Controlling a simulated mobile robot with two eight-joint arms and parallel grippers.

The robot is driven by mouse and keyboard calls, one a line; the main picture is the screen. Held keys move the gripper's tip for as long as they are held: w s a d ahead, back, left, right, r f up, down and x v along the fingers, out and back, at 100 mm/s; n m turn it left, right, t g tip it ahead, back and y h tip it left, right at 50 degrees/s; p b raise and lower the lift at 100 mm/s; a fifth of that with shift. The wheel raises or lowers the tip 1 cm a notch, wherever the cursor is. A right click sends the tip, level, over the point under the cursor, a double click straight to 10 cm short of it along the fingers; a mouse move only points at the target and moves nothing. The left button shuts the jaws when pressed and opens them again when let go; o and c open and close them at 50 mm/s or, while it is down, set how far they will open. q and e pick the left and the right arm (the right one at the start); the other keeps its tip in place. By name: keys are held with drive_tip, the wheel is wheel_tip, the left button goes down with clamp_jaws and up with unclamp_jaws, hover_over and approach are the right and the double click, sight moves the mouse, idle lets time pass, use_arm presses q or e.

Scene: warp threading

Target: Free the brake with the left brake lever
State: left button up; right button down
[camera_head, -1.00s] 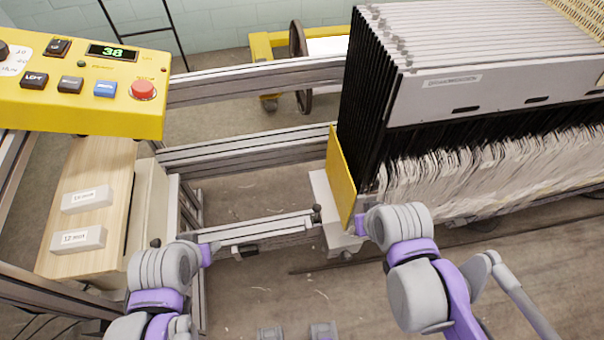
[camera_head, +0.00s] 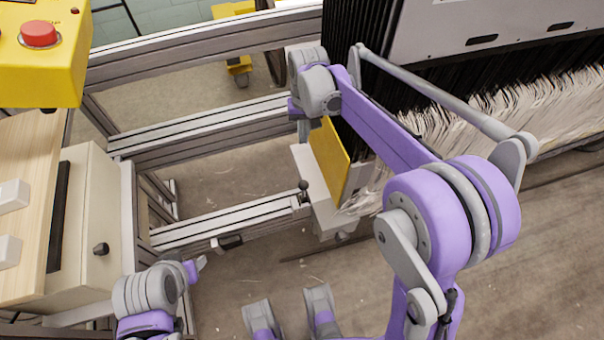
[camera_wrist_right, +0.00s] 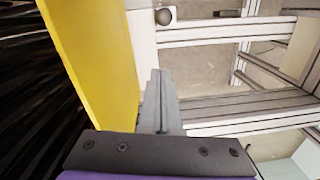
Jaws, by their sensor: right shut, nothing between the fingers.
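A short lever with a dark round knob (camera_head: 303,186) stands at the right end of the lower metal rail, beside a pale box (camera_head: 325,215) under the yellow plate. I take it to be the left brake lever; its knob also shows in the right wrist view (camera_wrist_right: 163,16). My right gripper (camera_head: 304,136) is shut and empty, above and behind the knob, beside the yellow plate. Its closed fingers show in the right wrist view (camera_wrist_right: 158,90), apart from the knob. My left gripper (camera_head: 202,262) is low at the left, away from the lever; its jaw opening is unclear.
The yellow plate (camera_head: 332,160) and dark frames with pale threads stand close on the right. Metal rails (camera_head: 200,130) cross behind. A cabinet (camera_head: 90,220) and a yellow control box (camera_head: 40,75) with a red button are at the left. Open floor lies below the lower rail.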

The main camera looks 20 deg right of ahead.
drive_tip(key=shift+w+a+f, duration=0.1)
drive_tip(key=shift+w+f, duration=0.45)
drive_tip(key=shift+f, duration=0.15)
drive_tip(key=b, duration=0.2)
approach(303, 192)
drive_tip(key=shift+w+f, duration=1.6)
drive_tip(key=shift+w, duration=0.1)
drive_tip(key=shift+s, duration=0.15)
drive_tip(key=shift+s+r, duration=0.1)
drive_tip(key=shift+s, duration=0.15)
